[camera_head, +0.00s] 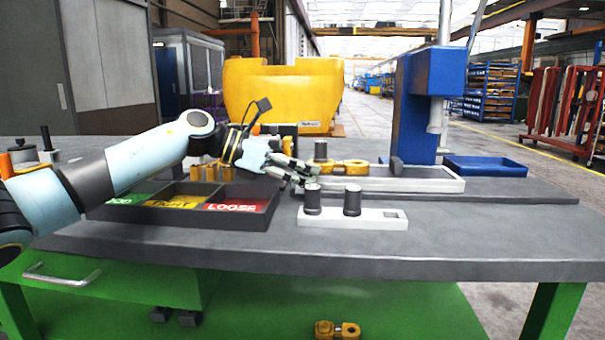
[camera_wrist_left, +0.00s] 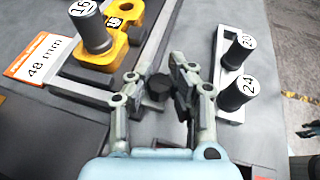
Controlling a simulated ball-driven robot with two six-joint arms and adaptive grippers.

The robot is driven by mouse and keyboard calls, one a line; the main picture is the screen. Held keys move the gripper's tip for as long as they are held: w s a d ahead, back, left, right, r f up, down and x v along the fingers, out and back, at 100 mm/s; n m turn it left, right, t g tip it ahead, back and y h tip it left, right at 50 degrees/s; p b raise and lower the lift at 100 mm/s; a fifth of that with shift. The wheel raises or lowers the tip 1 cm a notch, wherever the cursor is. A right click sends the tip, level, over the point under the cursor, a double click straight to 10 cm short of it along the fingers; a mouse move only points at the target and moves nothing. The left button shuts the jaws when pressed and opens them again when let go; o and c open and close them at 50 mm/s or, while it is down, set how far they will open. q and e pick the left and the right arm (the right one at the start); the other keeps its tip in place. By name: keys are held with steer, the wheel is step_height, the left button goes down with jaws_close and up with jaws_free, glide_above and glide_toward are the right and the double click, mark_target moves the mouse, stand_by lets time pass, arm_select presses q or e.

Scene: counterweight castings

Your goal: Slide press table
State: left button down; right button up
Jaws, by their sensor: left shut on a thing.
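The press table is a pale grey slide (camera_head: 430,184) in front of the blue press (camera_head: 418,120). A yellow casting (camera_head: 350,166) lies on it at its left part, with a dark cylinder (camera_head: 320,150) standing there; the wrist view shows the casting (camera_wrist_left: 128,45) and the cylinder (camera_wrist_left: 92,30) marked 16. My left gripper (camera_head: 298,174) is at the left end of the slide. In the left wrist view my left gripper (camera_wrist_left: 163,78) is shut on a dark knob (camera_wrist_left: 158,90) between its fingers. How the knob joins the slide is hidden. My right gripper is not in view.
A dark tray (camera_head: 138,214) with green, yellow and red compartments, one marked LOOSE, stands left of the gripper. A pale holder (camera_head: 380,221) with two dark cylinders, 20 and 24, stands close in front. A blue tray (camera_head: 486,166) lies right. The bench front right is clear.

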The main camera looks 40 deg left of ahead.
arm_select(q)
steer(key=shift+a, duration=0.15)
steer(key=c, duration=1.7)
jaws_free()
steer(key=o, duration=0.5)
steer(key=shift+s+a, duration=0.15)
steer(key=shift+a, duration=0.1)
steer(key=shift+o, duration=0.3)
steer(key=shift+d, duration=0.15)
steer(key=shift+s+a+r, duration=0.15)
steer(key=shift+s+a, duration=0.1)
steer(key=shift+a, duration=0.1)
steer(key=v, duration=0.6)
steer(key=shift+s+a+r, duration=0.15)
steer(key=shift+s, duration=0.05)
